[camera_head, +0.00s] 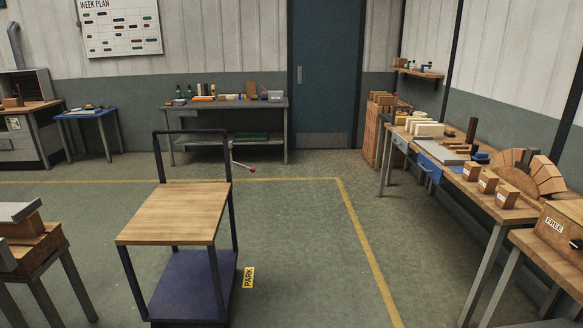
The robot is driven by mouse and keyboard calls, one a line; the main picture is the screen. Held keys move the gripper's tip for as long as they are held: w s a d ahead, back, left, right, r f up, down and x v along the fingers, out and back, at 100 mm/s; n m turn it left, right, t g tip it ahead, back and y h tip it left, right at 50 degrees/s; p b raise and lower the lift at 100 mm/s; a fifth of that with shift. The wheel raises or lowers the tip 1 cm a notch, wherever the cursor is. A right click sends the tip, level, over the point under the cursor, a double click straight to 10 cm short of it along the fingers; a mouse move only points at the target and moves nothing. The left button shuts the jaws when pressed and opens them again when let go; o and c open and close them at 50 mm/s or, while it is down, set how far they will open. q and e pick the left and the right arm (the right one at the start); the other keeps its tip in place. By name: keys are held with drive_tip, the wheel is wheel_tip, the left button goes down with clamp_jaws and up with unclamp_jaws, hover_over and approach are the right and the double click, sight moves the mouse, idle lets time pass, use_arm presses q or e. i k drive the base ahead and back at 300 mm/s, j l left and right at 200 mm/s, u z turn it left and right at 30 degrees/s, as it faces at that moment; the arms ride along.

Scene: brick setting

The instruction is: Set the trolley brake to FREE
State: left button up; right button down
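The trolley (180,209) stands left of centre, with a wooden top, a blue lower shelf (185,290) and a dark push handle at its far end. A thin lever with a red tip (251,169) sticks out to the right from its far right post. A yellow PARK label (248,278) shows beside the lower shelf. A white FREE label (554,225) is on a wooden box (563,222) at the right edge, away from the trolley. Neither of my grippers is in view.
Yellow floor lines (362,237) run behind and right of the trolley. A long bench (436,181) with bricks and a brick arch (530,174) lines the right wall. A stand with bricks (30,250) is at lower left. The floor right of the trolley is clear.

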sight(253, 169)
drive_tip(key=i, duration=0.65)
drive_tip(key=i+u, duration=0.15)
drive_tip(key=i, duration=0.55)
drive_tip(key=i+l, duration=0.2)
drive_tip(key=i, duration=0.45)
drive_tip(key=i+l+u, duration=0.15)
drive_tip(key=i+u, duration=0.2)
drive_tip(key=i, duration=0.15)
drive_tip(key=i+l+u, duration=0.25)
drive_tip(key=i+u, duration=0.15)
drive_tip(key=i+l+u, duration=0.35)
drive_tip(key=i+l, duration=0.1)
drive_tip(key=i, duration=0.05)
